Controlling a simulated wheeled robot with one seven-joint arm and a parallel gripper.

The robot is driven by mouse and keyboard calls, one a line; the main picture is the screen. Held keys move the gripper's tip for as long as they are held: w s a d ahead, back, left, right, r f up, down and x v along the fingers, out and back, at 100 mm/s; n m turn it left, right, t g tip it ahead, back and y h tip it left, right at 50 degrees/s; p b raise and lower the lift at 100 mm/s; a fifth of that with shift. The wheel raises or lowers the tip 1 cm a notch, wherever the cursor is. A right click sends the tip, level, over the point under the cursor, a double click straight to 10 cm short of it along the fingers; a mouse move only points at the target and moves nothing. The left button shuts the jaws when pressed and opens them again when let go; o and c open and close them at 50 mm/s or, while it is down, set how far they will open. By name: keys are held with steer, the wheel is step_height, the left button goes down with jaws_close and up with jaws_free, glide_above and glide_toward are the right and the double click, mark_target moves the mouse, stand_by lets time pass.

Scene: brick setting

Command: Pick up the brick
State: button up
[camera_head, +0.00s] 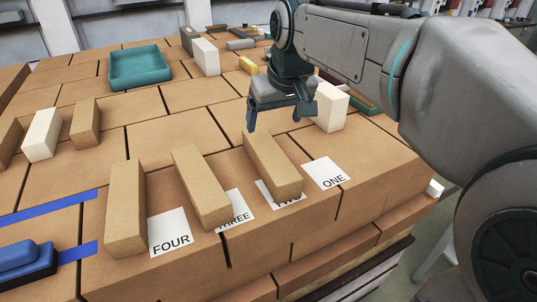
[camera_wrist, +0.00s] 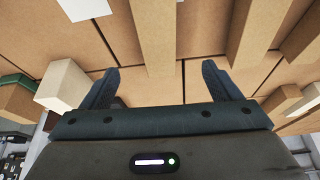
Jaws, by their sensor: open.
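Several tan bricks stand on cardboard boxes. One (camera_head: 272,167) partly covers the TWO card, one (camera_head: 202,187) partly covers the THREE card, and one (camera_head: 125,208) stands left of the FOUR card (camera_head: 170,232). The ONE card (camera_head: 326,173) is bare. A cream brick (camera_head: 331,106) stands behind it. My gripper (camera_head: 275,120) is open and empty, behind the far end of the brick at TWO. In the wrist view, a tan brick (camera_wrist: 153,35) points between my open fingers (camera_wrist: 160,72), and the cream brick (camera_wrist: 65,87) is left of them.
A teal tray (camera_head: 140,72) lies at the back. Another cream brick (camera_head: 42,134) and a tan brick (camera_head: 86,124) stand at the left. A blue object (camera_head: 25,262) and blue tape (camera_head: 50,205) are at front left. The box edge drops off at the right.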

mark_target(269, 152)
steer(key=x, duration=0.8)
steer(key=shift+w+f, duration=0.1)
steer(key=shift+f, duration=0.1)
steer(key=x, duration=0.1)
steer(key=p+x, duration=0.1)
steer(key=x, duration=0.3)
steer(key=shift+s+d+f, duration=0.25)
steer(key=c, duration=1.4)
steer(key=shift+r, duration=0.1)
steer(key=shift+c, duration=0.6)
